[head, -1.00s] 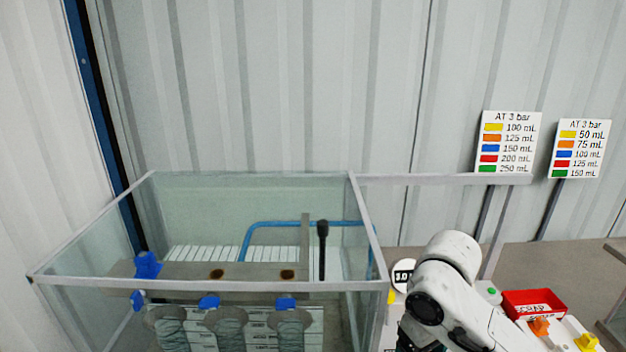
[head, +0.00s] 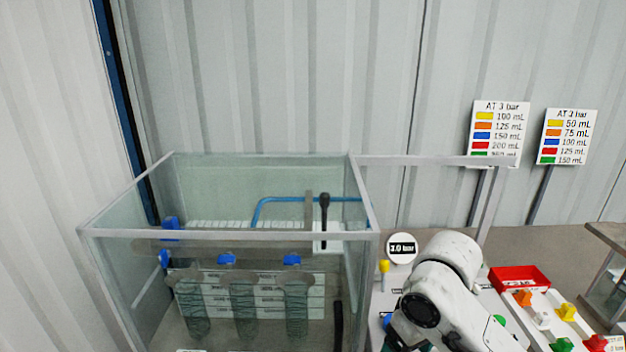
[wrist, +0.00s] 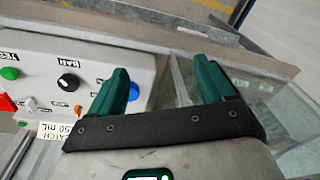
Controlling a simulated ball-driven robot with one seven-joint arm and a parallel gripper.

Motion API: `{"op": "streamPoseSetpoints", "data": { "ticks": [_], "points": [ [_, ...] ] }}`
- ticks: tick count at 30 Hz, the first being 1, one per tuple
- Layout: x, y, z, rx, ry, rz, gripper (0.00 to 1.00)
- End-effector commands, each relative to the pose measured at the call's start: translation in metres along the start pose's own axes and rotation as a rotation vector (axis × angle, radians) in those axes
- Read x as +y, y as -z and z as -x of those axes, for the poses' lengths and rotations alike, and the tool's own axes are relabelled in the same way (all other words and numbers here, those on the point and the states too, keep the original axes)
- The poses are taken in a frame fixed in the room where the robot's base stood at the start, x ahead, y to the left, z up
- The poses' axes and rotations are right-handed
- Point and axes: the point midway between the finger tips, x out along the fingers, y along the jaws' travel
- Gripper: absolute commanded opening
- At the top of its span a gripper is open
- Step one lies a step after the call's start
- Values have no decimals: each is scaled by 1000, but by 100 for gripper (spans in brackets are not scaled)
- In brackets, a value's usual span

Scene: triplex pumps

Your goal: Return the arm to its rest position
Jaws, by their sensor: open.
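My gripper (wrist: 162,90) shows in the wrist view with its two green fingers spread apart and nothing between them. It hangs over the edge between a white control panel (wrist: 85,62) and the glass tank. In the head view, my white arm is folded at the lower right, beside the tank's right side. The gripper itself is mostly hidden there below the arm, at the bottom edge of the picture.
The glass tank (head: 228,234) holds blue-topped coiled parts (head: 245,306) and a black-handled lever (head: 324,215). Two colour charts (head: 499,130) stand behind.

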Motion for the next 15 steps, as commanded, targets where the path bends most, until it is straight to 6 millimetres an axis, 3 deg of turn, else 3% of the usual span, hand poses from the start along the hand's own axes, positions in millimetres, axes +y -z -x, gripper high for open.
{"op": "streamPoseSetpoints", "data": {
  "ticks": [11,15],
  "points": [
    [-48,9,-22,153,131,-23,82],
    [-67,0,-42,226,196,-74,82]
  ]
}}
